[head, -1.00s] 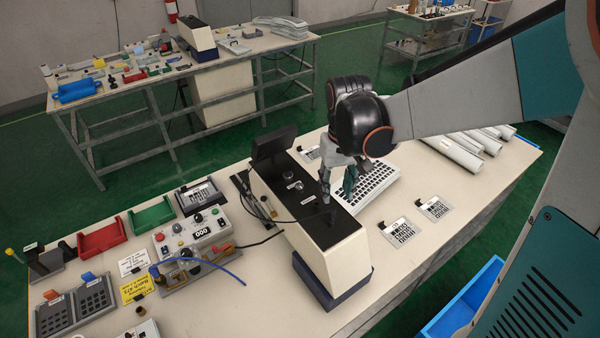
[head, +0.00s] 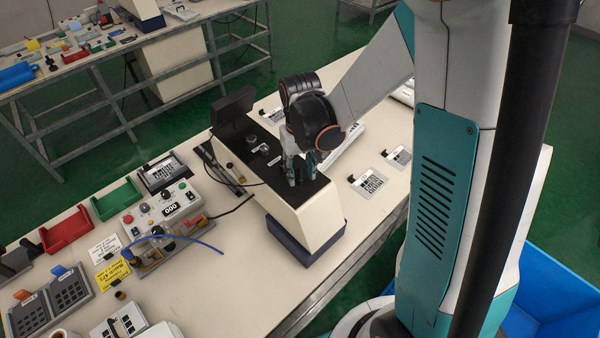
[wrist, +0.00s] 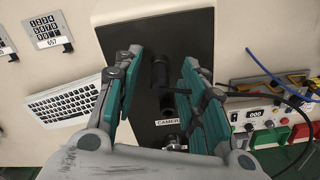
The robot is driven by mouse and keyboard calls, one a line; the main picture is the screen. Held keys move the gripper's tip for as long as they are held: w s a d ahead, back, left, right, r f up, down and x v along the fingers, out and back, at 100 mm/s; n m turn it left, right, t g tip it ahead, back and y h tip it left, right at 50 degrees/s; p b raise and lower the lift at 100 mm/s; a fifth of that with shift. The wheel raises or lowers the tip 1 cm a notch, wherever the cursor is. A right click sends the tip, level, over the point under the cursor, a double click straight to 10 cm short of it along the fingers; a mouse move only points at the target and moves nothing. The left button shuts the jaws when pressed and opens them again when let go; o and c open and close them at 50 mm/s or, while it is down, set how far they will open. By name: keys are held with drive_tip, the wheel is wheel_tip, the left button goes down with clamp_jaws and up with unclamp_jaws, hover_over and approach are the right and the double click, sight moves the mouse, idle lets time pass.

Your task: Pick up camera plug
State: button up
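The camera plug (wrist: 160,74) appears to be the dark cylinder on the black top of the box, between my fingers in the wrist view. A thin black cable runs in from the right, partly hidden behind a finger. My gripper (wrist: 156,88) is open, with one grey and teal finger on each side of the plug; I see no clear contact. In the head view my gripper (head: 304,179) points down over the near part of the box top, and the plug is hard to make out there. A partly covered "CAMER..." label (wrist: 168,122) lies beside a round dark fitting.
The black-topped white box (head: 312,217) stands on the bench with a small dark screen (head: 232,105) at its far end. A keyboard (wrist: 68,104) and keypad cards (head: 368,184) lie beside it. A control unit (head: 163,209) with a blue cable stands to the left.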

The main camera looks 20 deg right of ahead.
sight(300, 168)
clamp_jaws()
drive_tip(key=shift+r, duration=0.15)
wheel_tip(300, 168, up, 20)
drive_tip(key=p, duration=0.2)
idle(0.6)
drive_tip(key=w+a, duration=0.2)
drive_tip(key=w, duration=0.4)
drive_tip(key=shift+w+a, duration=0.25)
drive_tip(key=shift+a, duration=0.1)
drive_tip(key=shift+f, duration=0.25)
